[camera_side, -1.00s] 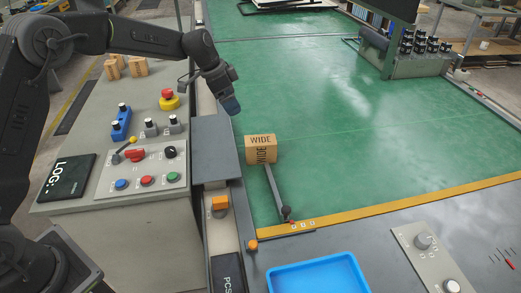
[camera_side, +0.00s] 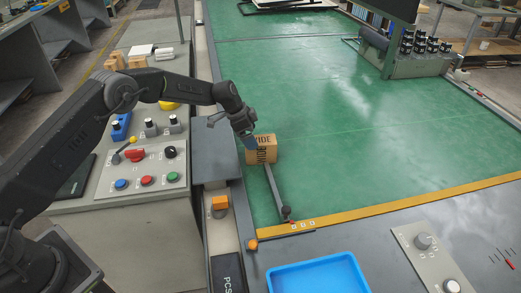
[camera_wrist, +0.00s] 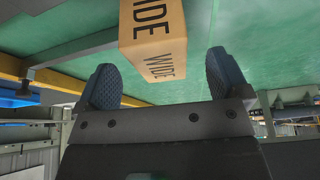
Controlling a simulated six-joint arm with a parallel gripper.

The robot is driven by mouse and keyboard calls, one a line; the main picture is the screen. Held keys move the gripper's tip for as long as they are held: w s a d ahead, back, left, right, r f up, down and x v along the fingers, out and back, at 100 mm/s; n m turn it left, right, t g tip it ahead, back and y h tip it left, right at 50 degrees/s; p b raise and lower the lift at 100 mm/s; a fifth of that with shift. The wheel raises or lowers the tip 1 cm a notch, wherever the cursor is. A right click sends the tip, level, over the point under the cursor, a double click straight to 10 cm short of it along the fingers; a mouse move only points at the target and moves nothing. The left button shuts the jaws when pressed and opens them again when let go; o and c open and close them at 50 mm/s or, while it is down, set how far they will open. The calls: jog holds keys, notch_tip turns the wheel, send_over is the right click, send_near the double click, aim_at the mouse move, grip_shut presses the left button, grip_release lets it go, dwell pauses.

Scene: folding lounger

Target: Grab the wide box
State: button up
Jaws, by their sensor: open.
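The wide box (camera_side: 263,150) is a tan carton marked "WIDE". It rests on the green surface near its left edge, by the end of a grey bar. My gripper (camera_side: 247,139) is at the box's upper left in the side view and partly covers its left edge. In the wrist view the box (camera_wrist: 154,40) lies beyond the two blue fingertips, near the middle of the gap between them. My gripper (camera_wrist: 165,85) is open and empty there. I cannot tell whether a finger touches the box.
A grey bar (camera_side: 276,190) with a dark knob runs from the box towards the yellow edge strip. A blue tray (camera_side: 318,274) is at the front. A control panel (camera_side: 140,170) with buttons and switches lies left. The green surface (camera_side: 370,110) is clear to the right.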

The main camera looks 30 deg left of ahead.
aim_at(261, 149)
jog(key=x, duration=0.5)
jog(key=shift+d, duration=0.1)
jog(key=c, duration=1.1)
